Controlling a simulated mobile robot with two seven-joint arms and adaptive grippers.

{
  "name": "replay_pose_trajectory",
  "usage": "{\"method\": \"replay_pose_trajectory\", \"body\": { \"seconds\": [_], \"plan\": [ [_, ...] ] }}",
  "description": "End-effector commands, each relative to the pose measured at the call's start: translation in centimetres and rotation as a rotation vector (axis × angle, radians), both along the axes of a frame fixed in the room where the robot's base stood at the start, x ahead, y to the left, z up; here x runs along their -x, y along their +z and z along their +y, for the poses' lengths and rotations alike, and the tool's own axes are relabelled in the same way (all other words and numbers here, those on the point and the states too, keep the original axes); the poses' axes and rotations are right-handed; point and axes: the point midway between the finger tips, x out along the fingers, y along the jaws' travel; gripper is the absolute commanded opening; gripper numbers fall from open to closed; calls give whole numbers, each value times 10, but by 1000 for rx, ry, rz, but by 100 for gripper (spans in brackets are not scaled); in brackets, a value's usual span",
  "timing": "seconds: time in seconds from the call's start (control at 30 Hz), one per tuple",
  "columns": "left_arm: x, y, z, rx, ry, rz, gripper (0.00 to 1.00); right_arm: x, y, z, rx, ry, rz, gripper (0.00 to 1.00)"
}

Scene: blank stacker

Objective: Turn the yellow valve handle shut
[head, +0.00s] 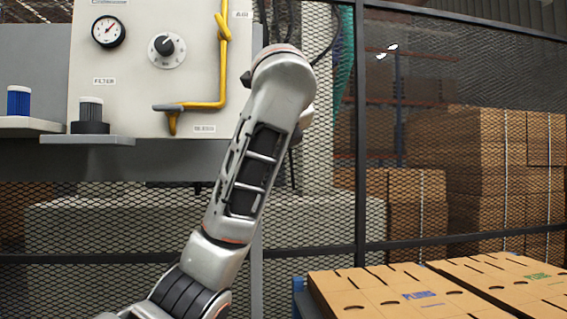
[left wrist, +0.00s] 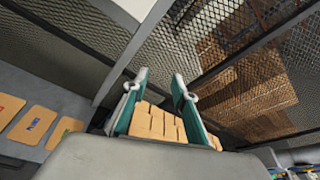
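A yellow pipe (head: 222,70) runs down the pale panel (head: 120,60) in the head view and bends left at the bottom. A yellow lever-like piece (head: 224,26) sits on it near the upper label. A grey lever and a short yellow stub (head: 172,120) are at its lower left end. I cannot tell surely which piece is the valve handle. My left arm rises in front of the panel's right side; its gripper is hidden there. In the left wrist view, my left gripper (left wrist: 161,75) has its two teal-padded fingers apart, with nothing held. My right gripper is not in view.
The panel carries a gauge (head: 108,31) and a black knob (head: 166,48). A dark-based filter (head: 90,116) and a blue canister (head: 18,101) stand on small ledges at left. A mesh fence (head: 361,150) stands behind. Flat cardboard pieces (head: 440,290) lie at lower right.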

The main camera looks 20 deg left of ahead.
Motion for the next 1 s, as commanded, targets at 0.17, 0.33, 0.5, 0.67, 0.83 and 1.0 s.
{"method": "replay_pose_trajectory", "body": {
  "seconds": [0.17,0.33,0.5,0.67,0.83,1.0],
  "plan": [
    [-10,-25,0,43,3,6,27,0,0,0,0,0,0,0],
    [-14,-37,0,66,6,5,27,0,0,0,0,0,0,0],
    [-15,-40,0,73,8,4,27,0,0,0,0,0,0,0],
    [-15,-40,0,72,7,5,27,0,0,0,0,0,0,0],
    [-15,-40,0,72,7,5,63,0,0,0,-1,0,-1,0],
    [-15,-31,7,114,3,-24,64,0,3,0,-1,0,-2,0]
  ]
}}
